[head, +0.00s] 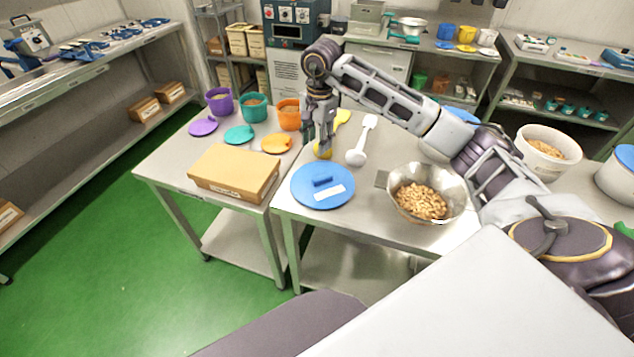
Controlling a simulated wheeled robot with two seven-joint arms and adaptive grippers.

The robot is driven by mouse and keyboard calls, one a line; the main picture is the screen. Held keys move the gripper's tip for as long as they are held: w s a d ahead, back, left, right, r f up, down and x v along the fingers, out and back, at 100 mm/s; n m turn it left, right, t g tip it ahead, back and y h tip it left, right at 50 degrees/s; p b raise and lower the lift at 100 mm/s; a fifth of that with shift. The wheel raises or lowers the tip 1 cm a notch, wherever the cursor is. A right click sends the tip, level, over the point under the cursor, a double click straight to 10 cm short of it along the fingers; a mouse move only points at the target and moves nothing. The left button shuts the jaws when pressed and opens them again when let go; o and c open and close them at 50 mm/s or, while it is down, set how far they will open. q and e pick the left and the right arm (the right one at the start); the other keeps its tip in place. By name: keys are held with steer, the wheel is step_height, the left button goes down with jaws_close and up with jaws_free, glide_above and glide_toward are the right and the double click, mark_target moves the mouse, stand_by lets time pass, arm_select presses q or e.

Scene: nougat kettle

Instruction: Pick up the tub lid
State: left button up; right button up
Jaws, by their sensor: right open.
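A large round blue lid (312,196) with a raised blue grip and a white label lies flat on the steel table, near its front left corner. My right gripper (318,143) is open and points down behind the lid, apart from it in the picture. A yellow object (323,151) shows right at its fingertips, partly hidden; I cannot tell whether they touch. No part of my left gripper shows.
A steel bowl of nuts (422,202) stands right of the lid, and a white scoop (357,157) lies behind. A cardboard box (234,172) stands left, with purple, teal and orange pots and lids behind it. A white tub of nuts (548,148) stands right.

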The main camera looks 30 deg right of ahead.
arm_select(q)
steer(key=shift+w+a, duration=0.15)
steer(key=shift+a, duration=0.05)
arm_select(e)
steer(key=shift+s+d+m, duration=0.15)
steer(key=shift+s+m, duration=0.05)
steer(key=shift+m, duration=1)
steer(key=shift+s+d+m, duration=0.15)
steer(key=shift+m, duration=1.05)
glide_above(319, 177)
steer(key=shift+d+f+p, duration=0.1)
steer(key=shift+f+p, duration=0.2)
steer(key=shift+f, duration=3.9)
arm_select(q)
steer(key=shift+d+r, duration=0.3)
steer(key=shift+r, duration=0.05)
arm_select(e)
steer(key=shift+f, duration=0.1)
steer(key=shift+f, duration=0.15)
